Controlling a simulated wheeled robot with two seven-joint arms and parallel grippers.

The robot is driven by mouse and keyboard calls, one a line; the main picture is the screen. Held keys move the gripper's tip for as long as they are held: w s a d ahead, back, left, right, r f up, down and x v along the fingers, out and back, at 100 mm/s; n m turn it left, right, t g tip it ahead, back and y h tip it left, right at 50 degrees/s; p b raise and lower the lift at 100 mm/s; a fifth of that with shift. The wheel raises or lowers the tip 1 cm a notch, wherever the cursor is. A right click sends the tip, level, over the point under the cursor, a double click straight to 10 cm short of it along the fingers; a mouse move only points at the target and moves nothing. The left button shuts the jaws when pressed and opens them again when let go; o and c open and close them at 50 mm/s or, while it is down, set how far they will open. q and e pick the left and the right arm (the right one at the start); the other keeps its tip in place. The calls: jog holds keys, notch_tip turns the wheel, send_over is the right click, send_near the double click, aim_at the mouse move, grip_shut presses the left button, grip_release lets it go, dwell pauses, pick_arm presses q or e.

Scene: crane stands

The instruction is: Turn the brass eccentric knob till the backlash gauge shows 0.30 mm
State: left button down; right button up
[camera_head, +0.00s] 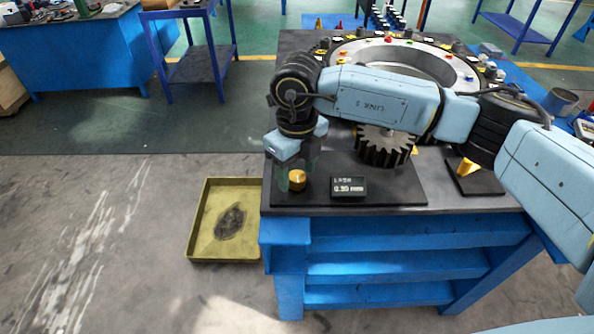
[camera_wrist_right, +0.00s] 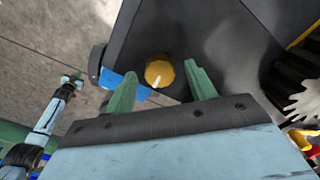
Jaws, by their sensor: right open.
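The brass knob (camera_head: 297,180) stands on a dark plate at the near left corner of the table. In the right wrist view the knob (camera_wrist_right: 159,71) has a white mark on its lower edge. My right gripper (camera_head: 296,176) is open, with its green fingers on either side of the knob; whether they touch it I cannot tell. The backlash gauge (camera_head: 348,187) is a small black display right of the knob. It reads about 0.3 mm; its last digit is hard to read. A dark toothed gear (camera_head: 384,147) stands behind it. My left gripper (camera_wrist_right: 72,80) shows small in the right wrist view, its jaws unclear.
A large grey ring (camera_head: 440,58) lies on the table behind my right arm. A brass piece on a dark pad (camera_head: 474,184) sits to the right. A yellow tray (camera_head: 225,250) with a dark stain lies on the floor left of the table. The floor farther left is clear.

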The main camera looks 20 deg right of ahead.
aim_at(297, 176)
pick_arm(q)
jog(key=shift+d+r+p, duration=0.45)
jog(key=shift+d, duration=0.2)
pick_arm(e)
notch_tip(297, 176, up, 12)
jog(key=shift+r, duration=0.25)
